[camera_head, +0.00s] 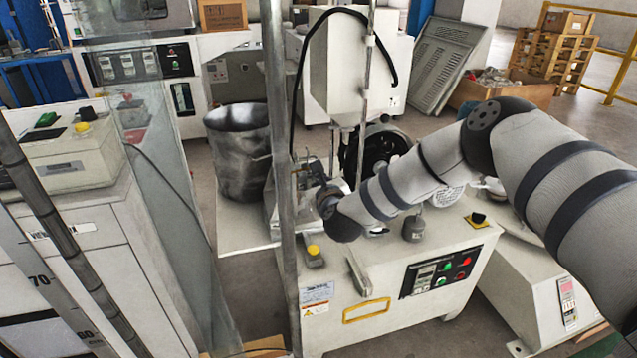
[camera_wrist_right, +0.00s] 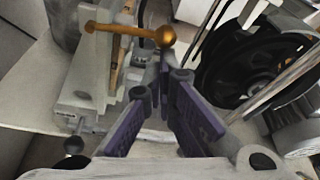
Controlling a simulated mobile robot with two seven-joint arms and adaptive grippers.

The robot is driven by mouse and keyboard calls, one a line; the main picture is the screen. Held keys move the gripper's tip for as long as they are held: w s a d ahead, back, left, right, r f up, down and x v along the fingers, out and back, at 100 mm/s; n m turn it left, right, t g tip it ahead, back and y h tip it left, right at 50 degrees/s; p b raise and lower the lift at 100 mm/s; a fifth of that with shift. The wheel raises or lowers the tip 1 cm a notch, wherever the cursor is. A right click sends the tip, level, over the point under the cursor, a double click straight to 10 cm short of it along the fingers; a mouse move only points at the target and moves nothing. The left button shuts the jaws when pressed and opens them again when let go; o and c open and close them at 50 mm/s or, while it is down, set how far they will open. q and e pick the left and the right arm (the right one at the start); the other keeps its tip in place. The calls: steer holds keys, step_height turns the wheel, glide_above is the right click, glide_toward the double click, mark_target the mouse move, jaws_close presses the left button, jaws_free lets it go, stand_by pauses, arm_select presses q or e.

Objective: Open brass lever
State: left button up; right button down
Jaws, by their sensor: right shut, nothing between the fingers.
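The brass lever (camera_wrist_right: 122,31) shows in the right wrist view as a golden bar with a round ball at its right end. It lies across the top of a pale metal fixture (camera_wrist_right: 90,85). My right gripper (camera_wrist_right: 160,95) is shut and empty, its purple-padded fingers pointing toward the lever, with the ball just beyond the fingertips. I cannot tell whether they touch. In the head view my right arm reaches in from the right to the machine top, and its wrist hides the gripper and most of the lever area. My left gripper is not in view.
The white machine (camera_head: 345,322) has a control panel (camera_head: 440,276) on its front. A metal post (camera_head: 279,150) and a glass panel (camera_head: 165,180) stand in front at left. A dark wheel (camera_wrist_right: 250,75) sits right of the gripper. A grey bucket (camera_head: 240,150) stands behind.

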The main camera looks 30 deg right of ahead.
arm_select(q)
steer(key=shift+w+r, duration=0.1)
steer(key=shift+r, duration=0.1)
arm_select(e)
steer(key=shift+d+r+n, duration=0.1)
steer(key=shift+r+n, duration=0.15)
steer(key=shift+n, duration=0.15)
arm_select(q)
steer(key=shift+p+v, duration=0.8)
steer(key=shift+p, duration=0.3)
arm_select(e)
steer(key=w+a+r+n+t+h, duration=0.1)
steer(key=a+r+n+t+h, duration=0.3)
steer(key=n, duration=1.6)
steer(key=a+r, duration=0.3)
steer(key=r, duration=0.1)
steer(key=shift+w+a, duration=0.2)
steer(key=shift+w, duration=0.2)
steer(key=shift+a, duration=0.15)
